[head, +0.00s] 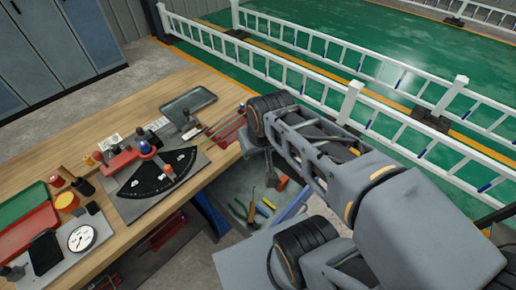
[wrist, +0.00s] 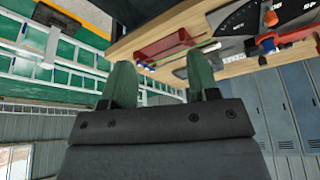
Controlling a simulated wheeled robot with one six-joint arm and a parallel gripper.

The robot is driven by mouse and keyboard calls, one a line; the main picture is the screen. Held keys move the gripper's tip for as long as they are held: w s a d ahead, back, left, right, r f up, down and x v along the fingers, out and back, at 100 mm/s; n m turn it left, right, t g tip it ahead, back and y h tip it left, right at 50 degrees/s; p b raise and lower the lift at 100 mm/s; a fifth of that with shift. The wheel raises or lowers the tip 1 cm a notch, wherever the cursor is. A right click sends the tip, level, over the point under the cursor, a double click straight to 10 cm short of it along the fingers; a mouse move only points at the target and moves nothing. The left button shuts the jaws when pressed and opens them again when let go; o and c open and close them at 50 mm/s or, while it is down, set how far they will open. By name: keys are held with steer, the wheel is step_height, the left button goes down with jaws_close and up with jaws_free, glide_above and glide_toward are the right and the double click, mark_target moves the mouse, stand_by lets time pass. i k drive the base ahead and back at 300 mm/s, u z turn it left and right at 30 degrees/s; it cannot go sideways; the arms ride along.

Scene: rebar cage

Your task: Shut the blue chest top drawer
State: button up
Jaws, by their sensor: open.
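The blue chest (head: 210,212) is partly visible below the right end of the wooden workbench. Its top drawer (head: 293,206) stands open, with a blue edge and a grey inside holding pliers and several hand tools. My arm covers the drawer's right part and far side. My gripper (wrist: 162,78) is open and empty in the wrist view, its two greenish fingers apart. In the head view my wrist hangs over the drawer's far end, and the fingers cannot be made out clearly. The wrist view does not clearly show the drawer.
The workbench (head: 150,90) carries a black dial plate (head: 155,180), a grey tray (head: 188,104), a red holder (head: 228,132) and a round gauge (head: 82,238). White railings (head: 300,82) stand behind on green floor. Blue-grey lockers (head: 60,45) are at the back left.

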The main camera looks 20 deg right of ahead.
mark_target(239, 181)
steer(key=u, duration=1.15)
steer(key=k, duration=0.55)
steer(key=z, duration=2)
steer(key=k, duration=0.25)
steer(key=u, duration=0.75)
